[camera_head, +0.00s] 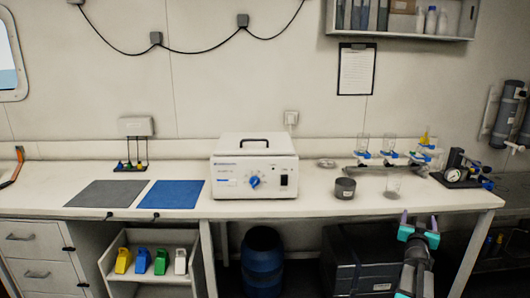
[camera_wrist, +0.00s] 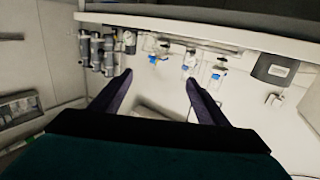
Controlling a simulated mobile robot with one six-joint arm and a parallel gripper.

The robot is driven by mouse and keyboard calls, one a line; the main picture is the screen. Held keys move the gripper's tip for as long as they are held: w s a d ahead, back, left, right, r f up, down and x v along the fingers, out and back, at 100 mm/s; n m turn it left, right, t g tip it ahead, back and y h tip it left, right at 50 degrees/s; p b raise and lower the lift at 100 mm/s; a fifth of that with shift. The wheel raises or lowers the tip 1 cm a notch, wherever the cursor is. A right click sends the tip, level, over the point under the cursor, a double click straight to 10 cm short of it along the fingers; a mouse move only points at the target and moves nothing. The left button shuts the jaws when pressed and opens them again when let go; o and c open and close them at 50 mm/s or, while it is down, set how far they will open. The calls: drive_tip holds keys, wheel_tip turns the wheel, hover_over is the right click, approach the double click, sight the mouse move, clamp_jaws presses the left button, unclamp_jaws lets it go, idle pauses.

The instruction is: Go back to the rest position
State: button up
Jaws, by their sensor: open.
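My gripper (camera_head: 419,220) is at the lower right in the head view, in front of the bench's front edge. Its two dark purple fingers are spread apart with nothing between them, and they also show in the wrist view (camera_wrist: 157,82). The white bench (camera_head: 330,207) runs across the head view behind my gripper. A dark round pot (camera_head: 345,187) and a clear beaker (camera_head: 392,188) stand on the bench, a little left of and beyond my gripper. The wrist view is tilted, looking toward the wall.
A white box-shaped device (camera_head: 229,176) stands mid-bench, with a blue mat (camera_head: 171,195) and a grey mat (camera_head: 107,194) to its left. A glassware rack (camera_head: 388,163) and a black instrument (camera_head: 458,172) stand at the right. A black case (camera_head: 358,258) and a blue barrel (camera_head: 262,262) are below.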

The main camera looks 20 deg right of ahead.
drive_tip(key=w+a+f+n+y, duration=0.1)
drive_tip(key=w+a+f+y, duration=0.1)
drive_tip(key=w+a+f, duration=0.5)
drive_tip(key=w+a+f+n+t+y, duration=0.1)
drive_tip(key=w+a+f+y, duration=0.15)
drive_tip(key=a+f, duration=0.45)
drive_tip(key=w+a+f+n+y, duration=0.1)
drive_tip(key=w+a+f, duration=0.35)
drive_tip(key=a, duration=0.55)
drive_tip(key=s+a+f+n+g+y, duration=0.2)
drive_tip(key=a+f+g+y, duration=0.15)
drive_tip(key=a+f, duration=1.65)
drive_tip(key=s+a+f+n+g+y, duration=0.2)
drive_tip(key=s+a+f+g, duration=0.1)
drive_tip(key=s+a+f, duration=0.5)
drive_tip(key=s+a+f+n+g+y, duration=0.1)
drive_tip(key=s+a+f+g, duration=0.3)
drive_tip(key=s+a, duration=0.65)
drive_tip(key=s+a+n+g, duration=0.1)
drive_tip(key=s+a+g, duration=0.1)
drive_tip(key=s, duration=0.9)
drive_tip(key=s+a+f+n+g+y, duration=0.1)
drive_tip(key=s+a+g, duration=0.2)
drive_tip(key=s, duration=0.8)
drive_tip(key=shift+s+g, duration=0.35)
drive_tip(key=shift+g, duration=0.9)
